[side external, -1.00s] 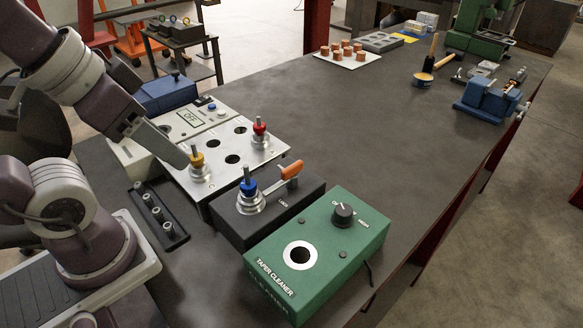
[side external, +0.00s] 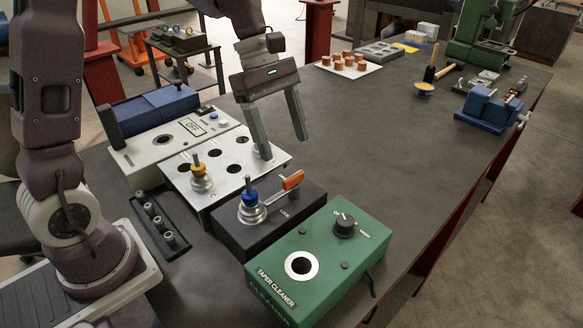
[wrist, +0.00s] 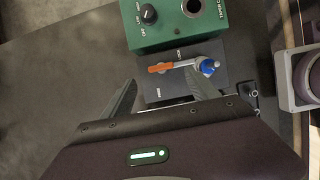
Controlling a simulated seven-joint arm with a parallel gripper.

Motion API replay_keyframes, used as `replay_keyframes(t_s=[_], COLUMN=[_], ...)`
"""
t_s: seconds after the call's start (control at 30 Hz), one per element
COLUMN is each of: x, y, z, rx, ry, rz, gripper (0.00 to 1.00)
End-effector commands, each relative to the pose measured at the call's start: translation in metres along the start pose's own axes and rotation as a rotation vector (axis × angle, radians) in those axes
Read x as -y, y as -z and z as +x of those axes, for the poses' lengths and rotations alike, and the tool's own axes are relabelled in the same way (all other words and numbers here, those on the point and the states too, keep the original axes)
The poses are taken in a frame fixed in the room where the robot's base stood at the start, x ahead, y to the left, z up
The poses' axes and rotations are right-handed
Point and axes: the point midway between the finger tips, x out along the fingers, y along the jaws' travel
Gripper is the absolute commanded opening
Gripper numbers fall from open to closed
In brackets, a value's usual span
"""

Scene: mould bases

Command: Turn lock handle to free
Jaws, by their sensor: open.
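The lock handle (side external: 291,181) is an orange-tipped lever on a black block (side external: 236,239), beside a holder with a blue-ringed part (side external: 248,197) standing upright in it. In the wrist view the orange handle (wrist: 160,68) lies beyond my fingertips, with the blue-ringed part (wrist: 207,67) at its right end. My gripper (side external: 284,148) is open and empty, fingers pointing down. It hangs above and behind the block, apart from the handle.
The green taper cleaner (side external: 318,262) stands in front right of the block. The silver holed plate (side external: 222,176) with a yellow-ringed part (side external: 199,176) is behind left. A dark rack (side external: 159,221) lies at left.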

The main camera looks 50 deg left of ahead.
Motion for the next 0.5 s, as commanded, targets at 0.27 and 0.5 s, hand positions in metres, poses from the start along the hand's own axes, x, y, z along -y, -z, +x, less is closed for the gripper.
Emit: replay_keyframes(t_s=[0.27, 0.5], x=[0.002, 0.001], y=[0.000, 0.000], z=[0.051, 0.068], rx=[0.001, -0.001], ry=[0.007, 0.003], rz=[-0.003, 0.000], gripper=[0.69, 0.69])
